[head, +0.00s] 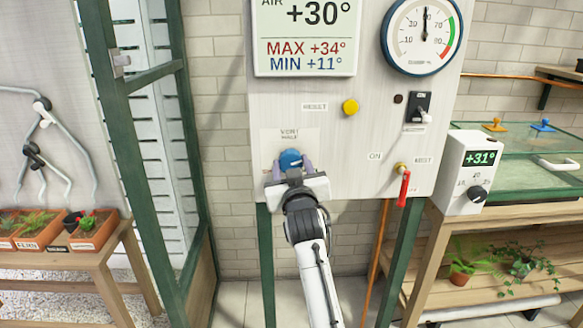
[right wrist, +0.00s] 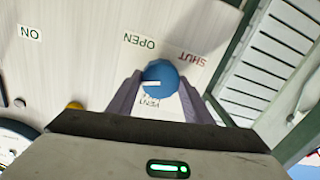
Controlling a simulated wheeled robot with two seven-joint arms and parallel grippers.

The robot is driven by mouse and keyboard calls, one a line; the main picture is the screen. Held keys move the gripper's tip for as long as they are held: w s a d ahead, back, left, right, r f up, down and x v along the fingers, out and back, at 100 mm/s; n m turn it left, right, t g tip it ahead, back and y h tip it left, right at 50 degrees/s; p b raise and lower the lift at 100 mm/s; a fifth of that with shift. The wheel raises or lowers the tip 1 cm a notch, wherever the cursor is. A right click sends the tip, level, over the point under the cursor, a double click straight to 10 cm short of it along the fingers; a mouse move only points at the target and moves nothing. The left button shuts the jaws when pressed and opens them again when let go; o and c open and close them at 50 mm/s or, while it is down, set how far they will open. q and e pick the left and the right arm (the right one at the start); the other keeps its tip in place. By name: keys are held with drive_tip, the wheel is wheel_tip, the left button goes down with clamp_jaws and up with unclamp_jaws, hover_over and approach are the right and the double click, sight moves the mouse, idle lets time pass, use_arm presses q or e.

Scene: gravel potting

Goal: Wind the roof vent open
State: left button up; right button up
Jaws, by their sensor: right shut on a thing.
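The blue vent knob (head: 290,159) sits low on the pale control board, under a label that reads VENT and a partly blurred second word. My right gripper (head: 290,168) is shut on the knob, one finger on each side. In the right wrist view the knob (right wrist: 160,76) is between the two grey fingers, and a white mark shows on its face, towards the left. The word OPEN (right wrist: 139,41) and the red word SHUT (right wrist: 191,59) are printed on the board near it. I cannot make out the roof vent itself. My left gripper is out of view.
The board (head: 345,150) also carries a yellow button (head: 350,106), a switch (head: 417,108), a red-handled valve (head: 404,188) and a round dial (head: 423,35). A green-framed door (head: 135,150) stands left. Potted plants are on benches at both sides.

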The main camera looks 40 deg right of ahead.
drive_tip(key=shift+f+m, duration=0.15)
drive_tip(key=shift+m, duration=1.65)
drive_tip(key=o, duration=1)
drive_tip(key=shift+o, duration=0.2)
wheel_tip(320, 180, up, 10)
drive_tip(key=shift+r+p, duration=0.1)
drive_tip(key=shift+p, duration=0.35)
